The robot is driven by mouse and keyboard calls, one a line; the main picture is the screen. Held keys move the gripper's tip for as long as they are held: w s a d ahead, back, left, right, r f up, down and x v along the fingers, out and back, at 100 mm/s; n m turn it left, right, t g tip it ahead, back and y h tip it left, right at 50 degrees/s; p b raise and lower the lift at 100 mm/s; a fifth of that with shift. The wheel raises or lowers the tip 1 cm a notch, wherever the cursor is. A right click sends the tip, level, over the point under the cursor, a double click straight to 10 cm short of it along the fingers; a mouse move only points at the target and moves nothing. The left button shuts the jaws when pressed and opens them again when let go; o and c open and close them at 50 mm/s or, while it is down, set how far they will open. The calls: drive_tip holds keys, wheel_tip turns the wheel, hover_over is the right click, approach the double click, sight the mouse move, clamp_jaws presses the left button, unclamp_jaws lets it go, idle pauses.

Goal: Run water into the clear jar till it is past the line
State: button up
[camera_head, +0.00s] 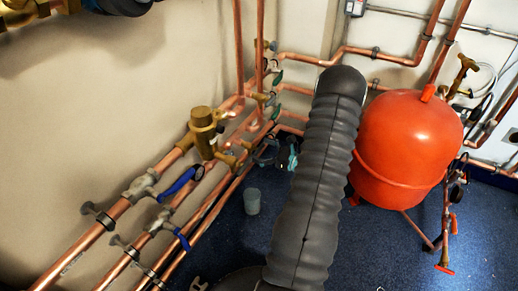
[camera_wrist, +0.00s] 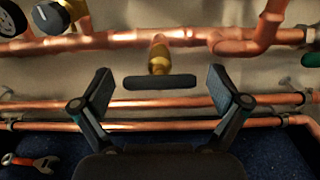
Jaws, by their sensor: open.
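My gripper (camera_wrist: 160,76) is open in the wrist view, with its two fingers spread apart. A brass tap (camera_wrist: 158,60) with a flat black bar handle (camera_wrist: 160,82) shows between the fingers; the handle lies level across the picture, and neither finger visibly touches it. The tap hangs from a copper pipe. In the head view a small pale, see-through cup (camera_head: 252,201), seemingly the clear jar, stands upright on the blue floor below the pipes. Its line and any water in it cannot be made out. My arm hides most of the gripper in the head view.
Copper pipes (camera_head: 102,228) with blue-handled valves run along the left wall. A red tank (camera_head: 407,140) stands right of my arm. In the wrist view, two lower pipes (camera_wrist: 285,98) cross behind the fingers, and a red-handled wrench (camera_wrist: 45,163) lies at lower left.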

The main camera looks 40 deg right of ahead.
drive_tip(key=shift+w+a, duration=0.1)
drive_tip(key=shift+w, duration=0.25)
drive_tip(key=c, duration=1.2)
drive_tip(key=shift+o, duration=0.2)
drive_tip(key=shift+f+n+b, duration=0.2)
drive_tip(key=shift+n+b, duration=0.3)
drive_tip(key=shift+b, duration=0.3)
drive_tip(key=shift+n+b, duration=0.4)
drive_tip(key=shift+b, duration=0.05)
drive_tip(key=shift+r+n, duration=0.2)
drive_tip(key=shift+n, duration=0.3)
drive_tip(key=o, duration=1.2)
drive_tip(key=shift+c, duration=0.2)
